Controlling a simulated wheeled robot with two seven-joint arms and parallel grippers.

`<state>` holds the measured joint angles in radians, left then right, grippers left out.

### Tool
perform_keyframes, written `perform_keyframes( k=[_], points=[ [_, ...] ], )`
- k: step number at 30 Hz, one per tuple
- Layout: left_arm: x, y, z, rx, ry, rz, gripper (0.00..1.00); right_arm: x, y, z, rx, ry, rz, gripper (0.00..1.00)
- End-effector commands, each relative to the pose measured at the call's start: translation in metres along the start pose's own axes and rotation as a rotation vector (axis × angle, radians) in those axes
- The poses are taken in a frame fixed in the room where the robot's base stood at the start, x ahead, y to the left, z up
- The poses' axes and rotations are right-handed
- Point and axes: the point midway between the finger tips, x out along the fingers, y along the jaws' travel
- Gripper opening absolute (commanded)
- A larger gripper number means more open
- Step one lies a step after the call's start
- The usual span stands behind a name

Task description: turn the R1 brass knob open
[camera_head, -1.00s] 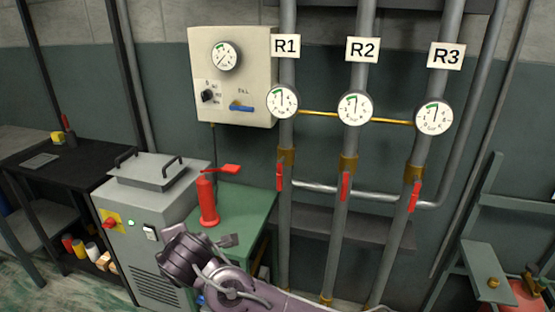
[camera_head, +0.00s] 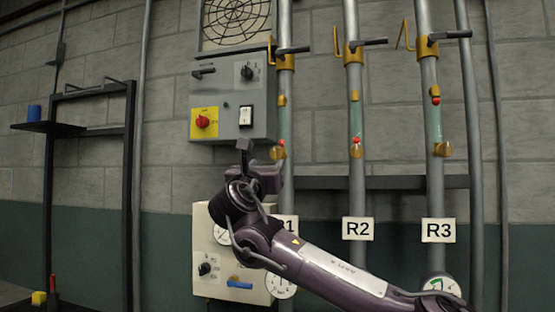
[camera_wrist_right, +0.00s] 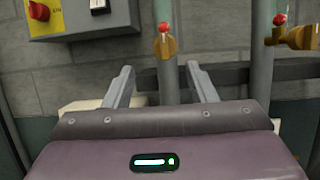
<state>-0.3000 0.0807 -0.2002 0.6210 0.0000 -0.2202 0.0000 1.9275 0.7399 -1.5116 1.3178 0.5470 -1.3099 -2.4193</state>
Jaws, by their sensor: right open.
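The R1 brass knob (camera_head: 277,153) is on the leftmost pipe, below a sight glass, with a red ball at its top. The R1 label (camera_head: 291,225) is partly hidden by my arm. In the right wrist view the brass knob (camera_wrist_right: 165,46) with its red ball stands just beyond the fingertips, roughly centred between them. My right gripper (camera_head: 262,155) is raised in front of the R1 pipe, just below and left of the knob in the head view. Its fingers (camera_wrist_right: 160,72) are apart with nothing between them. My left gripper is not in view.
Matching brass knobs sit on R2 (camera_head: 356,149) and R3 (camera_head: 442,149). A grey control box (camera_head: 232,110) with a red rotary switch hangs left of R1. Black-handled brass valves (camera_head: 288,50) are higher up. A dark horizontal rail (camera_head: 395,183) crosses behind the pipes.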

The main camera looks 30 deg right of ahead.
Motion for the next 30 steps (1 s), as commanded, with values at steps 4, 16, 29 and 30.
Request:
perform_keyframes(
  k=[4, 16, 29, 30],
  points=[
    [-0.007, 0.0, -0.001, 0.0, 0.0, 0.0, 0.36, 0.013, -0.01, 0.011, -0.02, -0.013, -0.022, 0.52],
    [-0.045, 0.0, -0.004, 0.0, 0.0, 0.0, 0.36, 0.072, -0.01, 0.013, -0.018, -0.011, -0.02, 0.52],
    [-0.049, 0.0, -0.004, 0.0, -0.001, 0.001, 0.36, 0.083, -0.009, 0.009, -0.017, -0.013, -0.017, 0.52],
    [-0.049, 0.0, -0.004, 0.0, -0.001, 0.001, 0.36, 0.083, -0.009, 0.009, -0.017, -0.013, -0.017, 0.46]
  ],
)
